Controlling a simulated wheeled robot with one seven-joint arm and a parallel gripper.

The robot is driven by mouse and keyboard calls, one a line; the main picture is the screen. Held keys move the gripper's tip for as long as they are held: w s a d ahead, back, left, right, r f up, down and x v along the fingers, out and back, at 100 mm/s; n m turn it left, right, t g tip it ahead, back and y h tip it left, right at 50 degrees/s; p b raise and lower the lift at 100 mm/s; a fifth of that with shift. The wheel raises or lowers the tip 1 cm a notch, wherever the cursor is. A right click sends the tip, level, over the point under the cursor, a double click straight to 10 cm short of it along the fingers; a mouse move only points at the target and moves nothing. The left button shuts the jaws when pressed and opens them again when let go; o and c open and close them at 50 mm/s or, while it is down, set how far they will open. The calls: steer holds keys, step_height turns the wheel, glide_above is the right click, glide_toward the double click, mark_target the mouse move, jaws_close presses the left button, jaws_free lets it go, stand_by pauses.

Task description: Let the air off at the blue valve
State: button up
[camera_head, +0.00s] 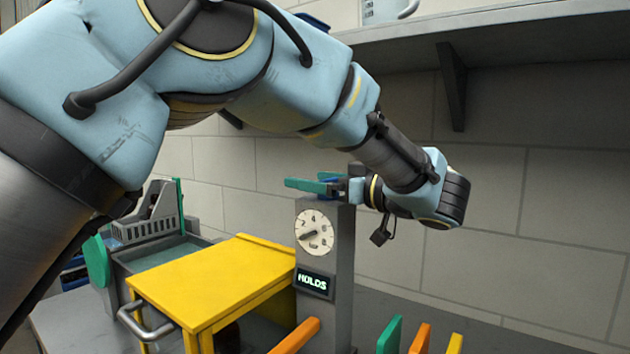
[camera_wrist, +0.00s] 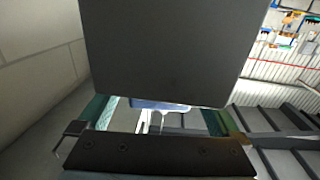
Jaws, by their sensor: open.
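The grey column (camera_head: 342,265) stands right of centre in the head view, with a round dial (camera_head: 314,231) and a small lit display reading "HOLDS" (camera_head: 315,282). My gripper (camera_head: 312,183) is at the column's top, its teal fingers pointing left. A blue part (camera_head: 327,198), probably the blue valve, shows just under the fingers. In the wrist view, a blue piece (camera_wrist: 150,104) shows between the two teal fingers, which stand apart. A large dark plate hides most of what lies beyond. I cannot tell whether the fingers touch the blue part.
A yellow cover (camera_head: 215,278) with a metal handle (camera_head: 145,322) stands left of the column. Behind it is a grey basin (camera_head: 150,250) with a green end. An orange bar (camera_head: 297,336) and green, orange and yellow uprights stand in front. A shelf (camera_head: 480,22) hangs above.

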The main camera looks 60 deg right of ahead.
steer(key=s+a+b, duration=0.1)
steer(key=s+b, duration=0.2)
steer(key=s, duration=0.7)
steer(key=shift+s+b, duration=0.35)
steer(key=shift+b, duration=0.05)
steer(key=shift+a, duration=0.1)
